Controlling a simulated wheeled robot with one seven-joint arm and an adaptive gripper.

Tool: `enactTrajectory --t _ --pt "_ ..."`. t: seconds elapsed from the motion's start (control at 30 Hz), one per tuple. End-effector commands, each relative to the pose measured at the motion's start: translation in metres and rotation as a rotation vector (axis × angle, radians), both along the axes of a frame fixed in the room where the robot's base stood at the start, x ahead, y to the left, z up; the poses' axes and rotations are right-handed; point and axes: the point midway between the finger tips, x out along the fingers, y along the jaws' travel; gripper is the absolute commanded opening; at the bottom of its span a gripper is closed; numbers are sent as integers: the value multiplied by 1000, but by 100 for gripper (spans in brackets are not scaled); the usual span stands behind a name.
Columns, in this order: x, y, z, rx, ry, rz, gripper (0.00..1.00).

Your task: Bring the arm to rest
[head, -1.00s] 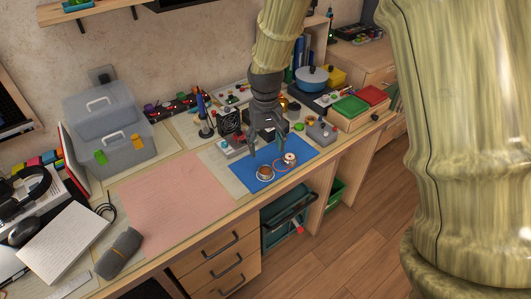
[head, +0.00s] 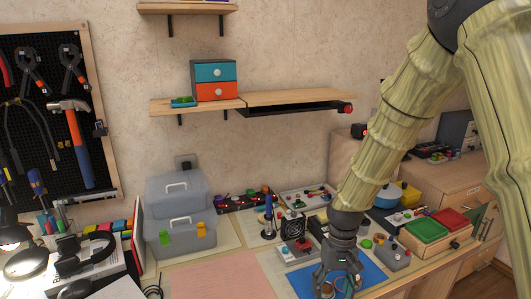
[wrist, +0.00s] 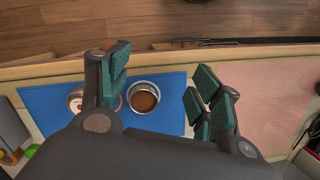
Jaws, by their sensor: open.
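My gripper (head: 338,284) is low at the bottom of the head view, over the blue mat (head: 377,272) on the workbench. In the wrist view its two green-padded fingers (wrist: 160,92) are spread apart with nothing between them in their grip. Below it on the blue mat (wrist: 45,112) stands a small round metal cup with brown contents (wrist: 145,97). A round pale item (wrist: 76,99) beside it is partly hidden by the left finger. I cannot tell the gripper's exact height above the mat.
A soldering stand (head: 268,220) and small electronics (head: 297,250) stand behind the mat. A grey toolbox (head: 180,225) is further left. Green (head: 424,229) and red (head: 453,217) bins stand right. A shelf (head: 195,105) and pegboard (head: 45,110) are on the wall. The pink mat (head: 225,276) is clear.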

Motion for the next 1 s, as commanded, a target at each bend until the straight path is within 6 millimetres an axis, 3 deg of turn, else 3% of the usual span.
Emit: enactTrajectory --t 0.03,0.2,0.33,0.7,1.0 --pt "-16 0 -23 20 45 9 64" --pt "-59 1 -67 64 141 35 64" --pt "-81 1 -98 73 157 36 64" --pt "-146 -8 -198 34 57 -9 64" --pt "-217 -19 -258 -8 -47 -34 64"
